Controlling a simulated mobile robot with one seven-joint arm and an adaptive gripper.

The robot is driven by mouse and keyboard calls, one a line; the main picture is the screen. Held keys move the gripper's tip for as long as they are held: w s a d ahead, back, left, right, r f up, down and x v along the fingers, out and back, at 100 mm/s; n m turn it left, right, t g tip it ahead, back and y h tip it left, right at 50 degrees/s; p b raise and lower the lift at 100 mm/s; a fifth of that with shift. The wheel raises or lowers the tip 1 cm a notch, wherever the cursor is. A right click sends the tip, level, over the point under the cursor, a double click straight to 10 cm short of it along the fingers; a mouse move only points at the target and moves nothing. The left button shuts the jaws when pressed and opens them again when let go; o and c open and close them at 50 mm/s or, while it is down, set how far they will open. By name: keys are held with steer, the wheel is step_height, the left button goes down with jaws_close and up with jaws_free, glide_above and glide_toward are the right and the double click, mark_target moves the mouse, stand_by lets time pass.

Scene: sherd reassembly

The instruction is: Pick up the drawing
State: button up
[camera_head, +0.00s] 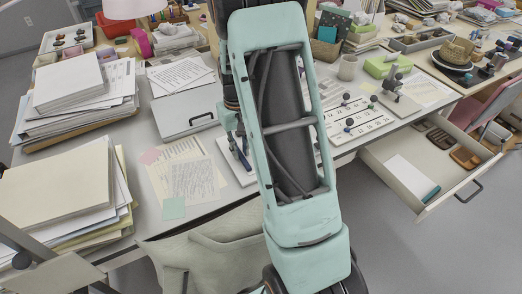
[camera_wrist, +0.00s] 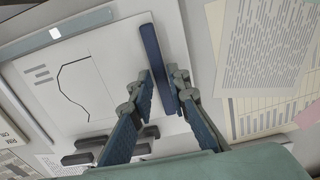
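The drawing (camera_wrist: 98,75) appears in the wrist view as a pale sheet with a black curved profile line and short grey text bars on its left part. A dark blue bar (camera_wrist: 151,45) lies along the sheet's right side. My gripper (camera_wrist: 161,82) is open, its two fingers on either side of the bar's lower part. I cannot tell whether they touch the bar or the sheet.
Printed sheets (camera_wrist: 265,50) lie right of the drawing. Several dark grey blocks (camera_wrist: 80,158) sit at its lower edge. A grey case (camera_head: 185,110) with a black handle, paper stacks (camera_head: 80,85) and a numbered board (camera_head: 355,120) crowd the desk. A drawer (camera_head: 405,190) stands open at right.

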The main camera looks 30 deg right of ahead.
steer(key=shift+f, duration=0.5)
jaws_close()
